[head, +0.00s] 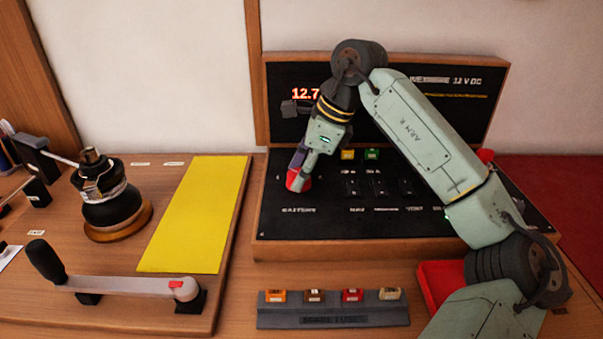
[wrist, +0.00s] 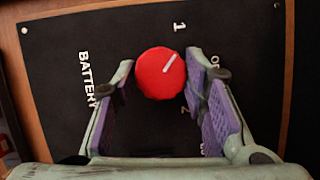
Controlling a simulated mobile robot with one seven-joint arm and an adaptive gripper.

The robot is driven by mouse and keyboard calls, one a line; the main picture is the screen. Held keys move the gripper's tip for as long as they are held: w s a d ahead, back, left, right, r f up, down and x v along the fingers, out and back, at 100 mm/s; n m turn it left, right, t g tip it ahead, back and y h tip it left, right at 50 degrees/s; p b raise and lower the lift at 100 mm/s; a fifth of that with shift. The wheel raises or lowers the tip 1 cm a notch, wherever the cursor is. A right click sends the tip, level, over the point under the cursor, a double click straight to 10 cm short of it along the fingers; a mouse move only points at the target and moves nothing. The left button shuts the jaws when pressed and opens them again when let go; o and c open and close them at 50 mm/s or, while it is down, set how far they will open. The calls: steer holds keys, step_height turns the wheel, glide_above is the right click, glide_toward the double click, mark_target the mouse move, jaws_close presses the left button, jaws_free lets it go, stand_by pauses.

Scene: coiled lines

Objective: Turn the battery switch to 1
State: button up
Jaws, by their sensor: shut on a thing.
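The battery switch is a round red knob (wrist: 160,74) on a black panel, and its lower part also shows in the head view (head: 293,183) at the panel's left. A white line on it points to the upper right in the wrist view, between the label 1 (wrist: 179,26) and a partly hidden label that seems to read OFF (wrist: 215,62). The word BATTERY (wrist: 87,76) stands to its left. My gripper (wrist: 161,70) is shut on the knob, with one finger on each side. In the head view my gripper (head: 301,170) reaches down over it.
The black panel (head: 330,222) has small switches (head: 352,187) right of the knob and an upright back with a red display (head: 305,93). A fuse rack (head: 333,310) stands in front. A winch (head: 110,205), a crank handle (head: 120,286) and a bare yellow mat (head: 195,215) lie left.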

steer(key=shift+w+n+g, duration=0.1)
steer(key=shift+n+g, duration=0.3)
steer(key=shift+n, duration=0.6)
steer(key=o, duration=1.2)
steer(key=shift+c, duration=0.2)
steer(key=v, duration=1.2)
steer(key=shift+d, duration=0.1)
